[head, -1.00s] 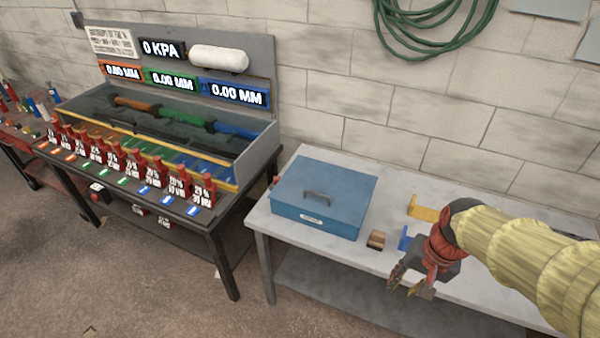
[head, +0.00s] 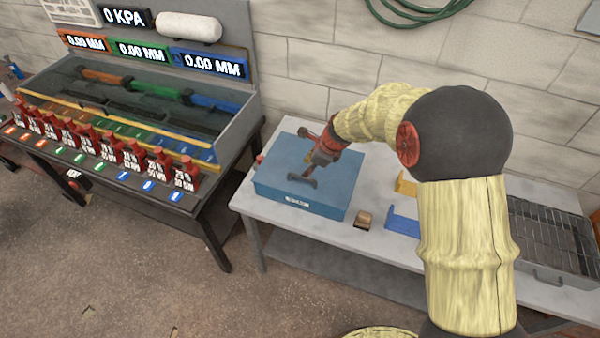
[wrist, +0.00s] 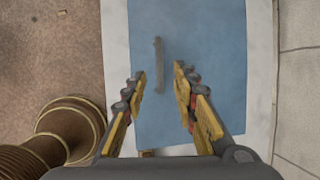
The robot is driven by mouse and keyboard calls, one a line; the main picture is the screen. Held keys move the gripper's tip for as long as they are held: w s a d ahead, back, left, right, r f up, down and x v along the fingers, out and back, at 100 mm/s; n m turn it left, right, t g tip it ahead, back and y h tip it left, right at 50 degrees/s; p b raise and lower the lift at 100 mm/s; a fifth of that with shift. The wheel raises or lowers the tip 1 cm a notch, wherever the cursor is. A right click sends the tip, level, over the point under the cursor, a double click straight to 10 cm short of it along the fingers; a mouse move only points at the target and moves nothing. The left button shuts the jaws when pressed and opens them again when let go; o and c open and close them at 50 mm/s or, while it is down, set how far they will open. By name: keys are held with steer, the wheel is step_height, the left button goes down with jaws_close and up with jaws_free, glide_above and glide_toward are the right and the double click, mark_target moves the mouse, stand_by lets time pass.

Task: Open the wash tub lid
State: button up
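The wash tub (head: 300,202) is a blue box with its flat lid (head: 338,178) closed, standing on the left part of a grey table. A dark bar handle (head: 301,178) is on the lid. My gripper (head: 312,160) is over the lid, just behind the handle in the head view. In the wrist view the fingers of my gripper (wrist: 160,82) are spread apart and empty, and the handle (wrist: 160,64) shows between and ahead of the fingertips. Whether the fingertips touch the lid (wrist: 215,50) cannot be told.
A small brown block (head: 364,220), a yellow bracket (head: 405,184) and a blue bracket (head: 402,226) lie right of the tub. A tray with a wire rack (head: 550,240) is at the right end. A dark bench with red bottles (head: 100,150) stands to the left.

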mark_target(301, 176)
steer(key=b+x, duration=0.1)
steer(key=x, duration=0.6)
steer(key=shift+w+a+f, duration=0.1)
steer(key=shift+f, duration=0.2)
jaws_close()
stand_by(0.7)
